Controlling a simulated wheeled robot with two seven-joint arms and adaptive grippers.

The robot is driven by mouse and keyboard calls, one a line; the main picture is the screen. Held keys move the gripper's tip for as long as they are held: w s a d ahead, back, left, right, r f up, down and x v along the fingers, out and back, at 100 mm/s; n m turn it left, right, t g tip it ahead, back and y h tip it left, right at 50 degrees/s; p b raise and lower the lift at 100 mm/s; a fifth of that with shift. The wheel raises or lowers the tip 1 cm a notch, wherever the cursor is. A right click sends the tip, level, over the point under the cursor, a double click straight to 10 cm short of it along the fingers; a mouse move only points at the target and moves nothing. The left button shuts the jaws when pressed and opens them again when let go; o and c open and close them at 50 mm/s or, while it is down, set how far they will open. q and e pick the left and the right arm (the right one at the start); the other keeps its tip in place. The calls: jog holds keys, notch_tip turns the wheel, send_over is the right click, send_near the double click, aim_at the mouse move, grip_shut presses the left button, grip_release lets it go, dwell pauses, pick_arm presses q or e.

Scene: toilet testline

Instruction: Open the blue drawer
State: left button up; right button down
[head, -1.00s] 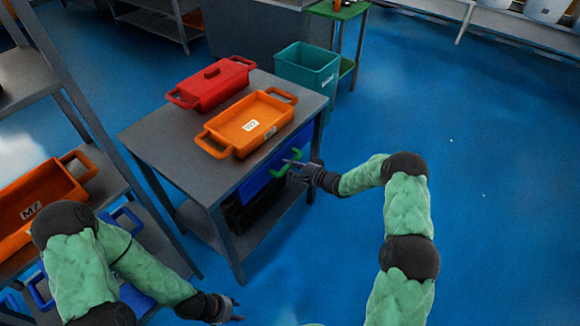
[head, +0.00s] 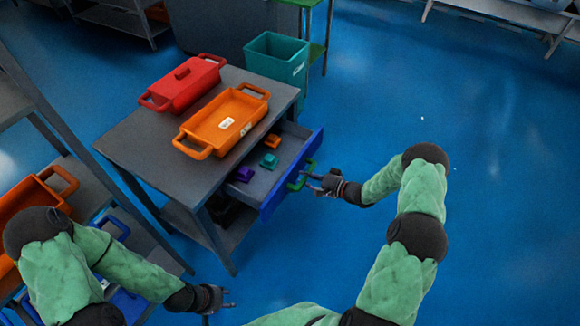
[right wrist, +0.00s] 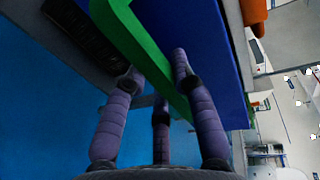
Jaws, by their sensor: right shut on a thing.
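The blue drawer (head: 288,187) under the grey table is pulled partly out. Its grey inside shows a purple piece (head: 243,174), a teal piece (head: 268,161) and an orange piece (head: 272,141). My right gripper (head: 314,181) is at the drawer's green handle (head: 302,176), with its fingers shut around it. The right wrist view shows the green handle (right wrist: 150,50) between the fingers, in front of the blue drawer front (right wrist: 195,35). My left gripper (head: 222,299) hangs low at the front left, away from the drawer and holding nothing visible; its fingers point right.
A shelf with an orange tray (head: 45,195) is at the left. The blue floor at the right is clear.

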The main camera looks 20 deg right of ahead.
jog(key=f+p+v, duration=0.1)
jog(key=v, duration=0.5)
jog(key=shift+s+d+f, duration=0.2)
jog(key=shift+s+d, duration=0.05)
jog(key=shift+s, duration=0.1)
jog(key=c, duration=1)
grip_release()
jog(key=v, duration=1.2)
jog(key=shift+f, duration=0.1)
